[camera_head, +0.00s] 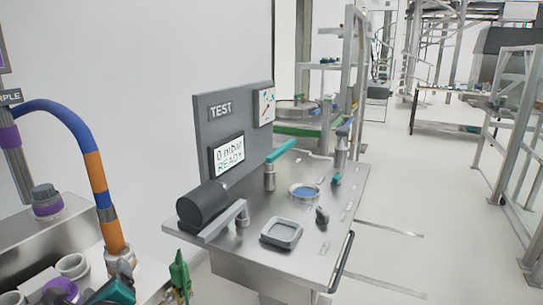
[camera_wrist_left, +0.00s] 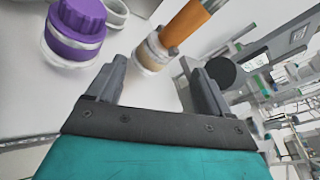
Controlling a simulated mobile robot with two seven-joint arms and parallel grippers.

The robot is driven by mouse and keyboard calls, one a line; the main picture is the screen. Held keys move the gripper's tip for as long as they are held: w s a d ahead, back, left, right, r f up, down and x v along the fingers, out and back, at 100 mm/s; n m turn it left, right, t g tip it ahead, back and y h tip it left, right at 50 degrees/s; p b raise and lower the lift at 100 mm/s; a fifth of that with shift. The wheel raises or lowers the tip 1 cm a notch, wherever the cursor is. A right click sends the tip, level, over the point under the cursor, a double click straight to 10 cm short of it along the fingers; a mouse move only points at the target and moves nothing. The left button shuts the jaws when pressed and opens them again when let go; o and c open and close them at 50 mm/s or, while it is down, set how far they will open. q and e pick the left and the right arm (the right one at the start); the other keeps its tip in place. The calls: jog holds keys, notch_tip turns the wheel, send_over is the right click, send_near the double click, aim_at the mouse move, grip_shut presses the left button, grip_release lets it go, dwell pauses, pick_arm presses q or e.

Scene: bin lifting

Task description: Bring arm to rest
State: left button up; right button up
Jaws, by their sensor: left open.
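My left gripper (camera_head: 123,270) is low at the left of the head view, a teal body with grey fingers above the left bench. In the left wrist view its two fingers (camera_wrist_left: 156,68) stand apart with nothing between them. A clear-and-beige hose fitting (camera_wrist_left: 152,53) with an orange hose (camera_wrist_left: 190,25) lies beyond the fingertips. A purple-capped jar (camera_wrist_left: 75,30) is to the left of the fingers. No bin can be made out.
A steel test bench (camera_head: 300,250) with a grey TEST panel (camera_head: 232,125) stands to the right of the gripper. A blue-and-orange hose (camera_head: 95,170) arches above the left bench. Open floor (camera_head: 430,210) lies farther right.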

pick_arm(q)
jog(key=s+d+f+n+g+h, duration=0.3)
jog(key=s+d+n, duration=0.2)
jog(key=s+n, duration=0.25)
jog(key=s+d+f+n+g+h, duration=0.3)
jog(key=s+d+f+n, duration=0.15)
jog(key=s+n, duration=0.35)
jog(key=s+d+f+n+g+h, duration=0.2)
jog(key=s+d+n+g+h, duration=0.25)
jog(key=s, duration=0.55)
jog(key=w+d+f+t, duration=0.3)
jog(key=w+f+t, duration=0.5)
jog(key=f, duration=0.1)
jog(key=shift+w+f+n, duration=0.15)
jog(key=shift+f+n, duration=0.05)
jog(key=shift+n, duration=0.2)
jog(key=shift+c, duration=0.2)
